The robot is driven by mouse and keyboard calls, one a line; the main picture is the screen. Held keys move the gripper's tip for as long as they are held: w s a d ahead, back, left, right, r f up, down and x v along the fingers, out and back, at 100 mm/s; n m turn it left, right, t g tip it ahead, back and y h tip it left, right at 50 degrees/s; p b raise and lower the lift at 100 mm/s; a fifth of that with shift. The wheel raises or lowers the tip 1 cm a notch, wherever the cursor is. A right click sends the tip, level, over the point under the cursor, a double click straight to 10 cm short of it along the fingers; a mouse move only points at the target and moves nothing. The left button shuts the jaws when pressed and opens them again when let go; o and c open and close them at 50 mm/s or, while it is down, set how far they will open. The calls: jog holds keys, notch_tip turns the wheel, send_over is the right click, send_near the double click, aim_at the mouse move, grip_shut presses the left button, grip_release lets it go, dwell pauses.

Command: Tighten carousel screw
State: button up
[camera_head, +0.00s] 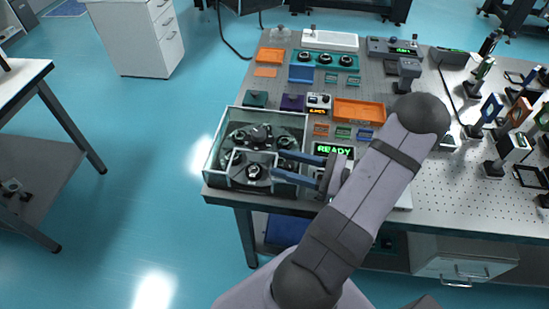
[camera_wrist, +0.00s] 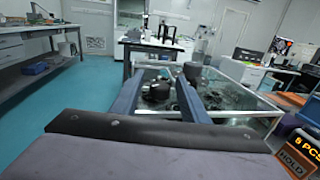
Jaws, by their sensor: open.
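The dark round carousel (camera_head: 236,150) sits inside a clear-walled box at the left end of the optical table and bears several black knobs. I cannot tell for sure which part is the screw. One knob (camera_head: 254,170) stands near the front wall. My gripper (camera_head: 274,164) comes in from the right, its two blue fingers apart and empty, with the tips over the right side of the box. In the wrist view my open fingers (camera_wrist: 160,80) point at the box, and a dark knob (camera_wrist: 157,92) shows between them, not visibly touching either. A taller dark cylinder (camera_wrist: 192,70) stands by the right finger.
The box's clear walls (camera_head: 215,160) rise around the carousel. A green display (camera_head: 333,149) reads "READY" right of the box. Orange trays (camera_head: 358,110) and small coloured blocks lie behind. Optics mounts (camera_head: 495,110) crowd the right side. Bare perforated table (camera_head: 450,190) shows at right.

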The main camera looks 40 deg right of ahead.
aim_at(284, 166)
jog(key=shift+p+x, duration=0.4)
jog(key=shift+x, duration=1.35)
jog(key=shift+c, duration=0.2)
grip_shut()
jog(key=shift+s+a+n+g+y, duration=0.1)
jog(key=shift+n+g+y, duration=0.5)
jog(key=shift+g+y, duration=0.1)
jog(key=shift+s+a+n+g+y, duration=0.15)
jog(key=shift+n+g+y, duration=0.45)
jog(key=shift+y, duration=0.1)
jog(key=shift+s+a+n+g+y+b, duration=0.15)
jog(key=shift+s+n+g+y+b, duration=0.05)
jog(key=shift+n+g+y, duration=0.5)
jog(key=shift+s+a+n+g+y+b, duration=0.2)
jog(key=shift+n+g+y, duration=0.25)
jog(key=shift+g, duration=0.35)
jog(key=shift+o, duration=0.2)
grip_release()
jog(key=shift+d, duration=0.1)
